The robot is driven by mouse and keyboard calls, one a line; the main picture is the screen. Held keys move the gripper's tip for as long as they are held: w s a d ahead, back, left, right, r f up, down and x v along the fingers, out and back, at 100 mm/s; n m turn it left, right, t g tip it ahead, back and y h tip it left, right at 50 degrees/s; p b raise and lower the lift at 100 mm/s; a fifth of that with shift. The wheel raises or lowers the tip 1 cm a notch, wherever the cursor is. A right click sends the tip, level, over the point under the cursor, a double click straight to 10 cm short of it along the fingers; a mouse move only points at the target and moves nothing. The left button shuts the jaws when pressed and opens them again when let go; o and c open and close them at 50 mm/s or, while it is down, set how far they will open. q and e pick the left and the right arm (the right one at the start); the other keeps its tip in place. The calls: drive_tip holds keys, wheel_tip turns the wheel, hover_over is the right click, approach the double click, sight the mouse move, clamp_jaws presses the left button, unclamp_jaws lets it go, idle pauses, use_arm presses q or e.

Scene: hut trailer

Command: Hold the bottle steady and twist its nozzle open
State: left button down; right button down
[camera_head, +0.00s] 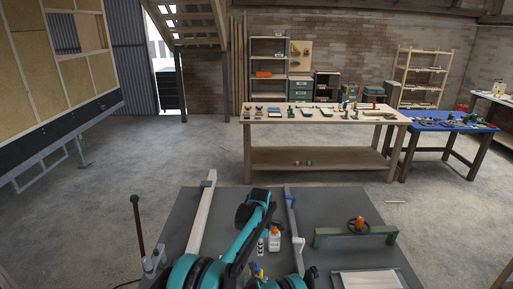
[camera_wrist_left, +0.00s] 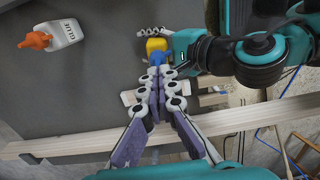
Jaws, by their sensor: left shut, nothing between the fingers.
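The white glue bottle (camera_head: 274,243) stands on the grey bench top near the middle of the head view, its orange nozzle (camera_head: 276,230) on top. In the left wrist view the bottle (camera_wrist_left: 68,30) is at the upper left, with the nozzle (camera_wrist_left: 35,41) pointing left. My left gripper (camera_wrist_left: 156,72) is shut and empty, its fingertips together and well apart from the bottle. A small yellow and blue thing (camera_wrist_left: 156,45) shows just beyond the fingertips. Pale gripper links of my right arm (camera_wrist_left: 152,31) show close behind it; whether they hold it is unclear.
A wooden beam (camera_head: 201,215) lies along the bench's left side. A grey clamp bar (camera_head: 293,220) lies right of the bottle. A green frame with an orange-topped part (camera_head: 330,235) stands farther right. A wooden tray (camera_head: 370,281) is at the near right.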

use_arm(q)
hover_over(258, 265)
drive_tip(key=s, duration=0.2)
drive_tip(key=shift+w+d+f, duration=0.1)
drive_tip(key=shift+d+f, duration=0.05)
drive_tip(key=shift+f, duration=1)
drive_tip(key=shift+w+d+f, duration=0.1)
drive_tip(key=shift+d+f, duration=0.05)
drive_tip(key=shift+f, duration=1)
drive_tip(key=shift+w+d+f, duration=0.1)
drive_tip(key=shift+d+f, duration=0.05)
drive_tip(key=shift+f, duration=1)
drive_tip(key=shift+w+a, duration=0.1)
drive_tip(key=shift+a, duration=0.15)
drive_tip(key=shift+w+a, duration=0.15)
drive_tip(key=shift+w, duration=0.55)
drive_tip(key=shift+d, duration=0.4)
wheel_tip(258, 265, up, 6)
drive_tip(key=shift+d, duration=0.15)
